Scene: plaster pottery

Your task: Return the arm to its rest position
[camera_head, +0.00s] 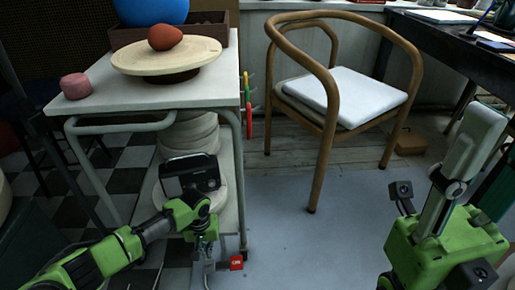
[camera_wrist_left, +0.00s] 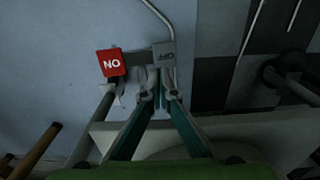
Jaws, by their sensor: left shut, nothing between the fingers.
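My left arm (camera_head: 130,243) comes in from the lower left in the head view, bent in front of the white cart. My left gripper (camera_head: 203,268) points down beside the cart's lower right side, low over the floor. In the left wrist view its two fingers (camera_wrist_left: 158,82) come together at the tips, with nothing held between them. A small red block with white letters (camera_head: 236,262) shows beside the fingertips; it also shows in the left wrist view (camera_wrist_left: 111,63).
The white cart (camera_head: 110,92) carries a round board (camera_head: 205,54) with a reddish lump (camera_head: 164,37), a pink cylinder (camera_head: 75,86) and a blue ball (camera_head: 150,10). Stacked pale round pieces (camera_head: 190,131) sit below. A wooden chair (camera_head: 330,110) stands behind clear floor (camera_head: 315,225).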

